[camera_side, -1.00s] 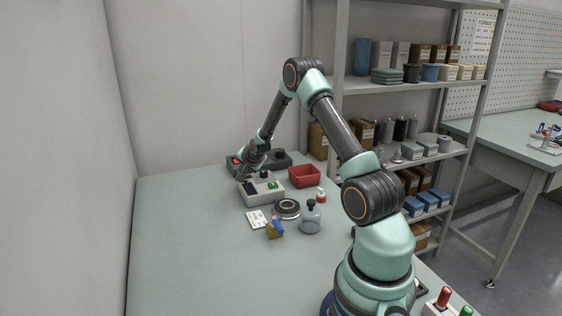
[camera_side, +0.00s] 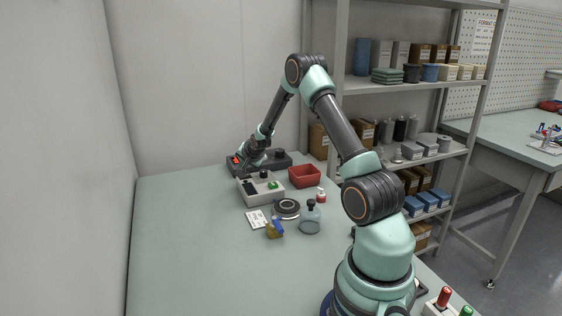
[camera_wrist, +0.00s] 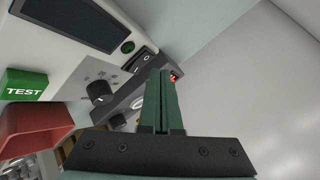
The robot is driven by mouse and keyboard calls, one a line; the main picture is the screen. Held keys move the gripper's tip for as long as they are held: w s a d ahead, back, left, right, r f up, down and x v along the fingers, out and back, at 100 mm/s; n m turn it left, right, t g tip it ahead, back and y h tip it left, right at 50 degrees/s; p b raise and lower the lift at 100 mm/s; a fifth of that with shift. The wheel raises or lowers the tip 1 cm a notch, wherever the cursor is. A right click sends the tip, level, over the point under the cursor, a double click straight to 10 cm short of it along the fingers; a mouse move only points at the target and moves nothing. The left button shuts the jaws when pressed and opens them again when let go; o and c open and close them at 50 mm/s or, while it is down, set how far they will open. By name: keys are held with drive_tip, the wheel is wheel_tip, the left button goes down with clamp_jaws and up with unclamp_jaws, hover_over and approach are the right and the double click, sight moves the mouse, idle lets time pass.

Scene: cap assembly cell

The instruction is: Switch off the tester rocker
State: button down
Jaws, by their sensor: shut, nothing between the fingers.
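The tester is a pale box (camera_side: 264,195) on the bench, with a dark screen, a black knob (camera_wrist: 100,91) and a green TEST button (camera_wrist: 24,86). Its black rocker (camera_wrist: 144,58) sits beside a round green lamp in the wrist view. Its tilt is too small to read. My gripper (camera_wrist: 161,73) has both green fingers together, with nothing between them. In the side view my gripper (camera_side: 245,167) is at the back left of the tester, by the dark box behind it. In the wrist view the tips appear just beside the rocker; contact cannot be told.
The dark box (camera_side: 270,166) behind the tester has a red-lit switch (camera_wrist: 174,77) near my fingertips. A red bin (camera_side: 305,177) stands to the right. The bench's left part is clear.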

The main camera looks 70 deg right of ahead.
drive_tip(key=shift+s+d+r, duration=0.1)
drive_tip(key=shift+r, duration=1.15)
drive_tip(key=shift+s+d+r, duration=0.1)
drive_tip(key=shift+r, duration=1.1)
drive_tip(key=s+a+r+n+y, duration=0.15)
drive_tip(key=a+r+n, duration=0.35)
drive_tip(key=a, duration=0.6)
drive_tip(key=s+a+r+n+y, duration=0.1)
drive_tip(key=a+r+n+y, duration=0.15)
drive_tip(key=a+r, duration=0.65)
drive_tip(key=s+a+n+g+y, duration=0.1)
drive_tip(key=s+a+n, duration=0.9)
drive_tip(key=s+a, duration=0.6)
drive_tip(key=shift+s+a+f+g+y, duration=0.2)
drive_tip(key=shift+a+f+g+y, duration=0.15)
drive_tip(key=shift+a, duration=0.75)
